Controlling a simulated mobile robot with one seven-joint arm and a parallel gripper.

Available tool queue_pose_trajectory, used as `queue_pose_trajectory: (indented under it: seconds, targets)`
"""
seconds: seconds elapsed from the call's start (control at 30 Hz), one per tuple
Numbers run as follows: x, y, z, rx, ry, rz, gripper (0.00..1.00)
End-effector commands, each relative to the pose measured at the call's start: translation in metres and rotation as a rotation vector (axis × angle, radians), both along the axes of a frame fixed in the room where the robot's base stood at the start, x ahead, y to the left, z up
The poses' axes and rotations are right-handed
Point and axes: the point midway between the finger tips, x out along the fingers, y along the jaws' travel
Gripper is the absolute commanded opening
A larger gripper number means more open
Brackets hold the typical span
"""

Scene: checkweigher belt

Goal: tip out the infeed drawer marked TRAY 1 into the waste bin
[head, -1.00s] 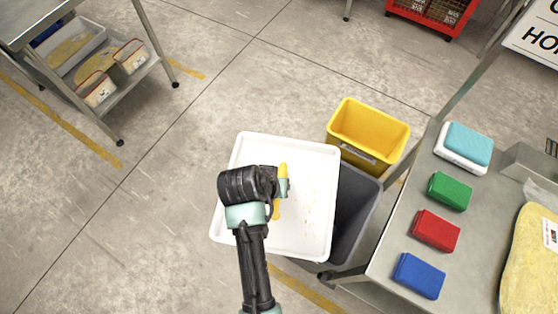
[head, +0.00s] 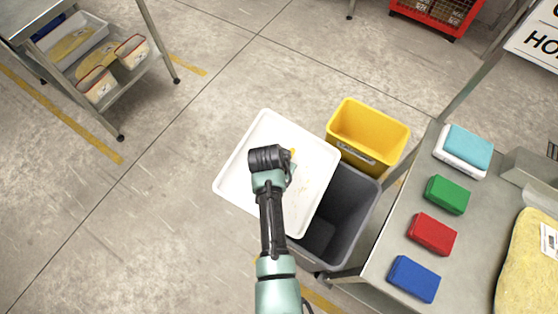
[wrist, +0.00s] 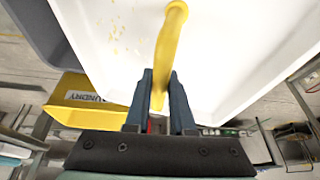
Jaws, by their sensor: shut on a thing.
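My gripper (wrist: 161,82) is shut on a yellow handle (wrist: 167,45) that lies across a shallow white tray (head: 235,170). In the head view my wrist hides most of the handle. The tray hangs above the floor and partly overlaps a dark grey bin (head: 352,207), whose open top shows to its right. A few yellow crumbs show on the tray in the wrist view (wrist: 240,50). No TRAY 1 marking is readable, and the grey bin shows no readable label.
A yellow bin (head: 372,130) stands behind the grey one; its label ends in "UNDRY". A steel table (head: 390,250) with coloured blocks is at right. A shelf cart (head: 125,85) is at upper left. Floor at left is clear.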

Motion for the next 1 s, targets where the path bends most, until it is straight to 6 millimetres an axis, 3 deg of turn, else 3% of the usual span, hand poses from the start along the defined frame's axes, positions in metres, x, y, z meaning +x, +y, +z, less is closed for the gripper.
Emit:
queue_pose_trajectory:
  seconds: [0.03,0.27,1.0]
  targets:
    - [-0.004,-0.007,0.010,0.054,-0.029,-0.010,0.00]
    - [-0.009,-0.018,0.020,0.248,-0.142,-0.007,0.00]
    - [-0.039,-0.073,0.030,0.733,-0.406,-0.001,0.00]
